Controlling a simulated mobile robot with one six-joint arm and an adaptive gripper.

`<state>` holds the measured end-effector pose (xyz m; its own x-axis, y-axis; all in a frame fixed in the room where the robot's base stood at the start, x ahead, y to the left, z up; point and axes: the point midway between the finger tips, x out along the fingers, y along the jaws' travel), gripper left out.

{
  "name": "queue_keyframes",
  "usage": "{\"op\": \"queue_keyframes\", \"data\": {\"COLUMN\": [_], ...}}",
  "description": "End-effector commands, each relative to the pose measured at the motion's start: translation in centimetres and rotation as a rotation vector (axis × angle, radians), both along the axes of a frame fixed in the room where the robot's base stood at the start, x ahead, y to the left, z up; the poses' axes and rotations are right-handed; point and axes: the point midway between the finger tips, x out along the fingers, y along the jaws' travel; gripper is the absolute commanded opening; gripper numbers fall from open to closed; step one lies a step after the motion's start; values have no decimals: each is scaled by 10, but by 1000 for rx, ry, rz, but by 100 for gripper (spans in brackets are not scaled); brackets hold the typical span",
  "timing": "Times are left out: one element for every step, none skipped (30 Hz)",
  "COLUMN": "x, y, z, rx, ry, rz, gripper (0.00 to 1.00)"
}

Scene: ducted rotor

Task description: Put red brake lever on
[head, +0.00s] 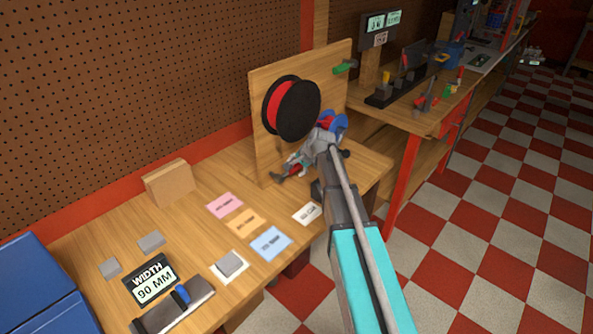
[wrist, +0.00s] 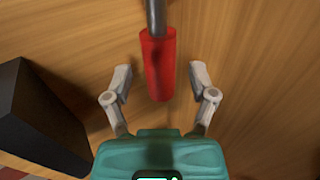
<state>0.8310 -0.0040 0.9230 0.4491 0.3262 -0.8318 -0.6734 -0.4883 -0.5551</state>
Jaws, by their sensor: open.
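The red brake lever (wrist: 156,65) shows in the wrist view as a red grip on a dark grey rod. The rod runs up out of the top of the picture. My gripper (wrist: 160,75) is open, with one finger on each side of the red grip and a visible gap to both. In the head view my gripper (head: 285,172) is low in front of the upright wooden panel (head: 262,140). The lever is too hidden by my arm there to make out clearly.
A green handle (head: 344,67) sticks out near the panel's top right. Coloured cards (head: 246,222), a wooden block (head: 168,182) and a "WIDTH 90 MM" display (head: 151,280) are on the bench. A dark block (wrist: 38,115) stands left of my gripper in the wrist view.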

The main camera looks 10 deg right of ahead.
Motion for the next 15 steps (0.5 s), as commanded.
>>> {"op": "queue_keyframes", "data": {"x": [1, 1, 1, 1, 1, 1, 1, 1, 1, 1, 1, 1, 1, 1, 1], "y": [0, 1, 1, 1, 1, 1, 1, 1, 1, 1, 0, 0, 0, 0, 0], "z": [-2, -2, -2, -2, -2, -2, -2, -2, -2, -2, -2, -2, -2, -2, -2], "rx": [0, 0, 0, 0, 0, 0, 0, 0, 0, 0, 0, 0, 0, 0, 0], "ry": [0, 0, 0, 0, 0, 0, 0, 0, 0, 0, 0, 0, 0, 0, 0], "rz": [0, 0, 0, 0, 0, 0, 0, 0, 0, 0, 0, 0, 0, 0, 0], "gripper": [73, 73, 73, 73, 73, 73, 73, 73, 73, 73, 73, 72, 66, 60, 53]}}
